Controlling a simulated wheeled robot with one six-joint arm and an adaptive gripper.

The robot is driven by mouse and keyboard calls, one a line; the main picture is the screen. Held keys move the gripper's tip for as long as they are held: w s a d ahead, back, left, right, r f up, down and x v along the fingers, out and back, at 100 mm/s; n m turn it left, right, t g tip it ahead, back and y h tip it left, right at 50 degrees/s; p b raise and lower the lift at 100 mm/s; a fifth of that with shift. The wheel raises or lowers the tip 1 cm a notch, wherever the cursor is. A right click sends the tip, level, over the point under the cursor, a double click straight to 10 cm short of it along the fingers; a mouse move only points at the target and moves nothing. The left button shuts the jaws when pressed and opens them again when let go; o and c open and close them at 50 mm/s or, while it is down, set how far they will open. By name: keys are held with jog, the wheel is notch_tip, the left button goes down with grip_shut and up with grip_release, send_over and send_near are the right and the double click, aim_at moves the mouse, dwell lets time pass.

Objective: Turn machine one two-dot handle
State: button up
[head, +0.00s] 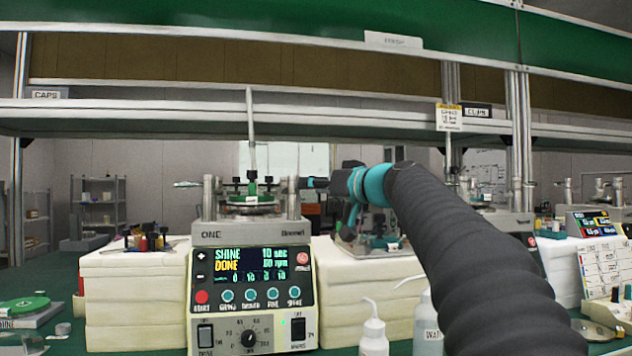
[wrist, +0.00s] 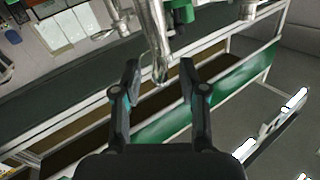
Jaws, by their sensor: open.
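Machine one (head: 250,235), a grey unit labelled ONE, stands ahead with its lit display reading SHINE and DONE. On its top are a round plate, small dark and green knobs (head: 252,190), posts and a tall upright rod (head: 251,135). I cannot make out dot marks on any handle. My gripper (head: 314,183) is at the right of the machine's top, small and partly hidden by my arm. In the wrist view my gripper (wrist: 160,74) is open, with a shiny metal rod (wrist: 157,60) showing between its fingers; contact is unclear.
White pads (head: 130,295) flank the machine, and bottles (head: 374,335) stand at the front right. A shelf beam (head: 330,118) runs overhead. A second machine (head: 490,215) stands behind my arm, and a display unit (head: 600,225) is at the far right.

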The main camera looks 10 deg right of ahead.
jog(key=shift+w+a, duration=0.35)
jog(key=shift+w, duration=0.25)
